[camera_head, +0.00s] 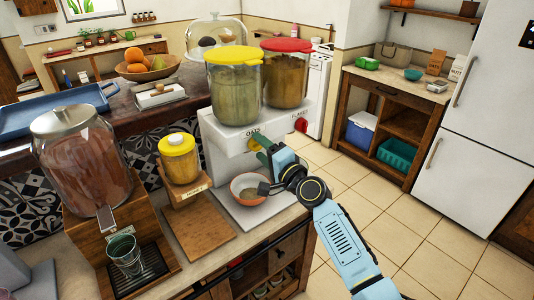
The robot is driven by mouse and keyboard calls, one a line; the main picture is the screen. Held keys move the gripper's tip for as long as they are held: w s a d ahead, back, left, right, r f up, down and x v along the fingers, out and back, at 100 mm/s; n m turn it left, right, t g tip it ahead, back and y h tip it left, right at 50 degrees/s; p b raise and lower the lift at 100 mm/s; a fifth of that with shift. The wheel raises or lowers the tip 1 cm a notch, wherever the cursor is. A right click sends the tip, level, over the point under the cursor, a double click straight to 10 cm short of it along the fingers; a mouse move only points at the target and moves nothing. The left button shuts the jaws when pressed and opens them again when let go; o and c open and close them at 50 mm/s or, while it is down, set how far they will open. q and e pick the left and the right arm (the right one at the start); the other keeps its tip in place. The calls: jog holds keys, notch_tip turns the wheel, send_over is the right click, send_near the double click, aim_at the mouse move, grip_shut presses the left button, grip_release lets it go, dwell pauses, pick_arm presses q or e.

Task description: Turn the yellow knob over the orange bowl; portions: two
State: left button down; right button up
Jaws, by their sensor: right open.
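The dispenser (223,143) is a white stand with two clear canisters, the yellow-lidded one (234,95) over an "OATS" label and the red-lidded one (287,78) beside it. The yellow knob (253,144) sits on its front below the label and is partly covered by my right gripper. The orange bowl (236,181) stands on the white base below; a little brownish content seems to lie in it. My right gripper (262,157) is open, with its fingers at the yellow knob; contact is unclear. My left gripper is out of view.
A red knob (301,125) is right of the yellow one. A fruit bowl (148,70) is behind. The tiled floor at right is clear.

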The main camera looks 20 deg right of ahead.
jog(key=v, duration=1.3)
jog(key=shift+s, duration=0.15)
jog(key=shift+f, duration=0.15)
jog(key=w+a+n+p, duration=0.1)
jog(key=w+n+p, duration=0.1)
jog(key=w+n, duration=0.2)
jog(key=w+a+r+n+h+p, duration=0.1)
jog(key=w+a+n+p, duration=0.1)
jog(key=n, duration=0.5)
jog(key=w+a+n+p, duration=0.1)
jog(key=w+n+p, duration=0.2)
jog(key=w+n, duration=0.3)
jog(key=shift+w+a+r+h, duration=0.2)
jog(key=shift+w+a+h, duration=0.1)
jog(key=shift+a+h, duration=0.1)
jog(key=shift+c, duration=0.5)
jog(key=c, duration=0.9)
jog(key=shift+o, duration=0.2)
